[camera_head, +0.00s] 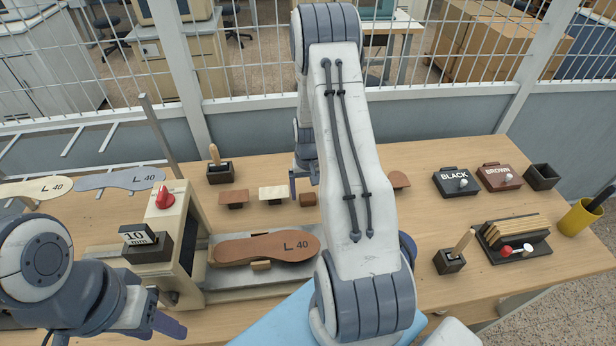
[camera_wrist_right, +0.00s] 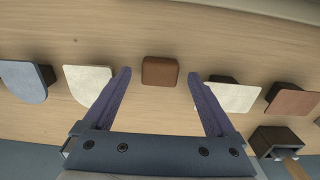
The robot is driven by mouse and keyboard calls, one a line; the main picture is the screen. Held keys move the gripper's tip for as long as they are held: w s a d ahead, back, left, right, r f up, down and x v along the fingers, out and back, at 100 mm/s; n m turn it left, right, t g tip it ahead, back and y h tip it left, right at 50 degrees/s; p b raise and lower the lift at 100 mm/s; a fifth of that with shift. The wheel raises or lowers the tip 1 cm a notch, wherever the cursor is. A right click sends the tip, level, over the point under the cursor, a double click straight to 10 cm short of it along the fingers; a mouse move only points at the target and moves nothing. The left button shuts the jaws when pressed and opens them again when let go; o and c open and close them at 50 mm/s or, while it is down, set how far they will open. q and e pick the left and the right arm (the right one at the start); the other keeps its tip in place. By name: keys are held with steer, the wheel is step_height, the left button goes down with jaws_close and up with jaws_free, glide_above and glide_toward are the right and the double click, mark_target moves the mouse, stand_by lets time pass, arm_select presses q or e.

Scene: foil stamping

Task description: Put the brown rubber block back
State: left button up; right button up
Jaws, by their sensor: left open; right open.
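The brown rubber block (camera_head: 307,200) sits on the wooden table in a row of sole-shaped samples. In the right wrist view the block (camera_wrist_right: 160,71) lies between and just beyond the tips of my right gripper (camera_wrist_right: 159,75), which is open and empty, with a gap on both sides. In the head view my right gripper (camera_head: 304,182) is beside the block, partly hidden by my arm. My left gripper (camera_head: 160,326) is open at the lower left, near the table's front edge, away from the block.
Cream samples (camera_wrist_right: 88,82) (camera_wrist_right: 234,96) flank the block closely. A brown insole (camera_head: 265,247) lies on the press plate (camera_head: 220,285). BLACK (camera_head: 455,181) and BROWN (camera_head: 499,177) ink pads, a small dark box (camera_head: 542,176) and a yellow cup (camera_head: 579,218) stand at the right.

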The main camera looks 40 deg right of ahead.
mark_target(308, 197)
step_height(308, 197, up, 10)
steer(key=b, duration=0.2)
steer(key=s+a+r+n, duration=0.1)
steer(key=a+r+n, duration=0.25)
steer(key=a, duration=0.65)
steer(key=s+a+r+n, duration=0.15)
steer(key=a+r, duration=0.25)
steer(key=a, duration=0.7)
steer(key=s+a+r+n, duration=0.1)
steer(key=s+a+n, duration=0.3)
steer(key=s, duration=0.5)
steer(key=s+a+r+n+y, duration=0.1)
steer(key=s+a+n, duration=0.3)
steer(key=s+a, duration=0.5)
steer(key=shift+s+r+n, duration=0.3)
steer(key=shift+r, duration=0.2)
steer(key=shift+f+b, duration=1.2)
steer(key=shift+b, duration=0.2)
